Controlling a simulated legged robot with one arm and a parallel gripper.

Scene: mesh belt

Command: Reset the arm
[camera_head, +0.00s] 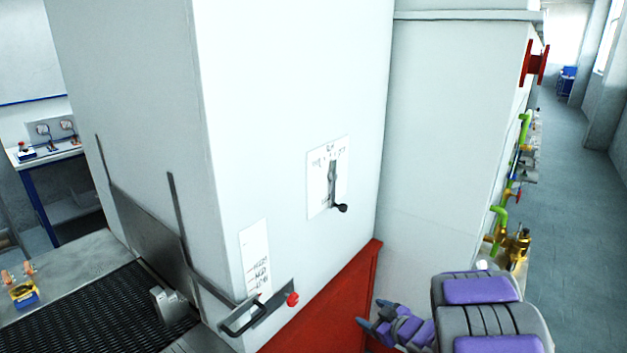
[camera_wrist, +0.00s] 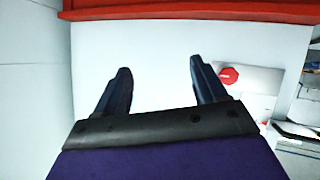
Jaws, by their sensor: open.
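My gripper (camera_head: 371,317) is at the lower right of the head view, beside the white machine cabinet (camera_head: 290,110) and in front of its red base panel (camera_head: 330,305). In the wrist view my gripper (camera_wrist: 158,80) shows two dark fingers spread apart with nothing between them. The white cabinet wall fills the space behind the fingers. My purple and grey arm is folded near the bottom right of the head view.
A black mesh belt (camera_head: 95,315) lies at lower left. Valves and pipes (camera_head: 500,215) line the right side. Open floor (camera_head: 570,200) lies beyond.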

